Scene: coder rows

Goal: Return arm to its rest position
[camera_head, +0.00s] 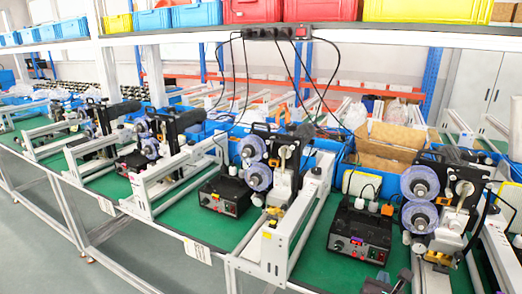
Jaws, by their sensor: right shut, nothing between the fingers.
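Only the tip of my right gripper (388,283) shows, at the bottom edge of the head view, right of centre. It is dark grey, shut and empty. It appears in front of the green bench top (315,270), just below a black control box (360,235) with a small red display. Whether it touches the bench cannot be told. The rest of my right arm is out of frame. My left gripper is not in view.
Coder machines with blue-white reels (420,182) stand in a row along the bench, with white rail frames (290,225) between them. A shelf (300,35) above carries colored bins, and black cables hang from it. Open grey floor (130,265) lies at lower left.

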